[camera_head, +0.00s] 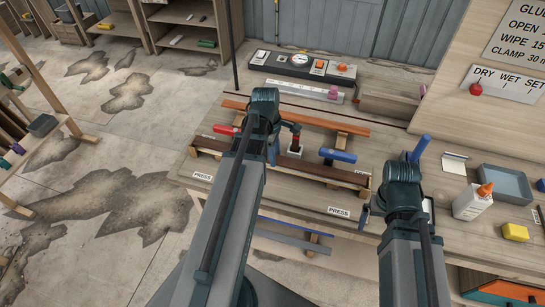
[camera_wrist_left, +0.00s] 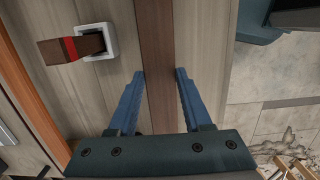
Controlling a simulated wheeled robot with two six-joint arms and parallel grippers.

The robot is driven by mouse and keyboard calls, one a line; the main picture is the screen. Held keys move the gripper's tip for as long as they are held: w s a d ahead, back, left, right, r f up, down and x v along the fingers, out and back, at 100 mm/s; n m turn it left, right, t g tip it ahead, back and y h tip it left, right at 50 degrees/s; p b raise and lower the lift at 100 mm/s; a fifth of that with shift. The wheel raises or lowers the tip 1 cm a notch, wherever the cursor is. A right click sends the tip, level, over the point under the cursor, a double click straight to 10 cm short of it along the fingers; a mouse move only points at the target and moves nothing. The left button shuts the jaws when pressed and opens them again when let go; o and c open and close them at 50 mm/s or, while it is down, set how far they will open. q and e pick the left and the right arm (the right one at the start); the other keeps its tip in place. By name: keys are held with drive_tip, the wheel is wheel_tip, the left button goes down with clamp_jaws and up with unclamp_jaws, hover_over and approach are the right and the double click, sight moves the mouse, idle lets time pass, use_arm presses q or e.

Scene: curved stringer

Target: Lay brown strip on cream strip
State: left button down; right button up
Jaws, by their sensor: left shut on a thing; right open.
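The dark brown strip (camera_head: 335,174) lies lengthwise along the near side of the bench in the head view. My left gripper (camera_head: 272,153) is at its middle, mostly hidden by my arm. In the left wrist view the brown strip (camera_wrist_left: 155,35) runs between the two blue fingers of my left gripper (camera_wrist_left: 160,75), which is shut on it. A paler wooden edge shows under the strip in the head view; I cannot tell whether it is the cream strip or whether they touch. My right gripper (camera_head: 392,180) is open and empty over the bench's right part.
An orange-brown strip (camera_head: 345,126) lies farther back. A white holder (camera_head: 295,151) with a dark red-banded piece and a blue clamp (camera_head: 338,155) stand between. A glue bottle (camera_head: 472,202), grey tray (camera_head: 508,184) and yellow block (camera_head: 515,232) are at the right.

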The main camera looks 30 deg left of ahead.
use_arm(q)
drive_tip(key=shift+d+r, duration=0.1)
drive_tip(key=shift+f+b, duration=0.6)
drive_tip(key=shift+c, duration=1.7)
unclamp_jaws()
drive_tip(key=shift+r, duration=0.1)
wheel_tip(320, 180, up, 13)
drive_tip(key=a+p, duration=0.1)
drive_tip(key=p, duration=1.2)
drive_tip(key=shift+s+a, duration=0.15)
drive_tip(key=shift+a, duration=0.1)
drive_tip(key=shift+f, duration=0.2)
drive_tip(key=f+b, duration=0.4)
drive_tip(key=d+f+b, duration=0.1)
drive_tip(key=f+b, duration=0.7)
drive_tip(key=shift+w+d+f, duration=0.15)
drive_tip(key=shift+w+d, duration=0.05)
drive_tip(key=shift+d, duration=0.05)
